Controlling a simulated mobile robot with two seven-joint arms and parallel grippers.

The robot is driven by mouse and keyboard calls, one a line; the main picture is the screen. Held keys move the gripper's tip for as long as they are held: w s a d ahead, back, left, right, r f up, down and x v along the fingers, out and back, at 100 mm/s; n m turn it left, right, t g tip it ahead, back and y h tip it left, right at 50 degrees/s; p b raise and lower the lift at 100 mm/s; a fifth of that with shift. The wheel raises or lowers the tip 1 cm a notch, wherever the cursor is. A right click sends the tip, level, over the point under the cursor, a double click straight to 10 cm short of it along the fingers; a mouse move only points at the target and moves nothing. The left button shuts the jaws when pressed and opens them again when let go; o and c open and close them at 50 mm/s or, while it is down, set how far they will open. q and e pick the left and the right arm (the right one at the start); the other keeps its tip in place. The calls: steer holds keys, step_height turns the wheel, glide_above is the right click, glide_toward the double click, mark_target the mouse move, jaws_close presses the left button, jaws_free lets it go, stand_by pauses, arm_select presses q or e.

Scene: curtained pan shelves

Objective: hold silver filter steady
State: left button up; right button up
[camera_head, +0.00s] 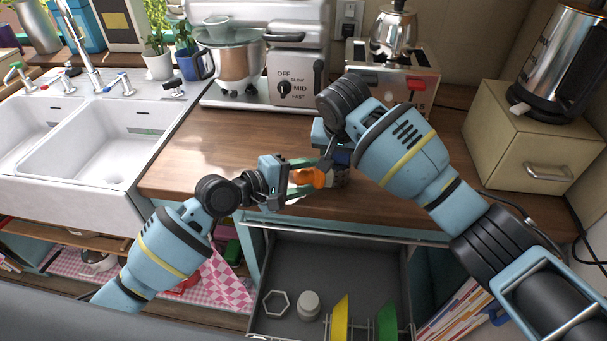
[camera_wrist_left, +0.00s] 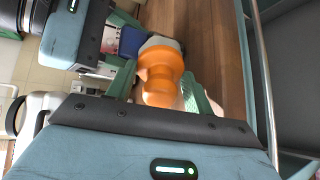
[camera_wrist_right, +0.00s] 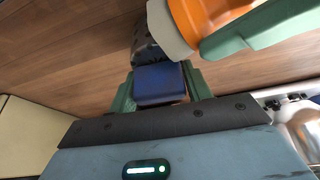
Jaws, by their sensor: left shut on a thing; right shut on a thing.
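The silver filter (camera_head: 341,179), a dark perforated cylinder, is over the counter near its front edge, and shows partly in the right wrist view (camera_wrist_right: 147,45). A blue block (camera_wrist_right: 159,84) sits against it and looks joined to it. My right gripper (camera_head: 338,157) is shut on this blue part. My left gripper (camera_head: 303,178) is shut on an orange piece (camera_wrist_left: 161,72) with a pale grey rim. The orange piece lies sideways, its rim close against the filter; I cannot tell whether they touch. The arms hide part of the filter.
An open grey drawer (camera_head: 283,262) below the counter edge holds a white jar (camera_head: 308,305), a hexagonal ring and yellow and green pieces. A mixer (camera_head: 290,85), toaster (camera_head: 405,85) and beige box (camera_head: 530,140) stand behind. A white sink is left. The counter's left part (camera_head: 205,160) is clear.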

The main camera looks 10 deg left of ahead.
arm_select(q)
steer(key=shift+w+a, duration=0.5)
steer(key=shift+w, duration=0.4)
steer(key=shift+w+a, duration=0.35)
steer(key=shift+w, duration=0.1)
steer(key=shift+s, duration=0.15)
arm_select(e)
steer(key=shift+s, duration=0.1)
arm_select(q)
steer(key=shift+s+d, duration=0.4)
steer(key=shift+s, duration=0.25)
steer(key=shift+s+d, duration=0.35)
steer(key=shift+s, duration=0.3)
steer(key=shift+w+a, duration=0.2)
steer(key=shift+w, duration=0.3)
steer(key=shift+w+a, duration=0.2)
steer(key=shift+w, duration=0.3)
steer(key=shift+w+a, duration=0.3)
steer(key=shift+w, duration=0.15)
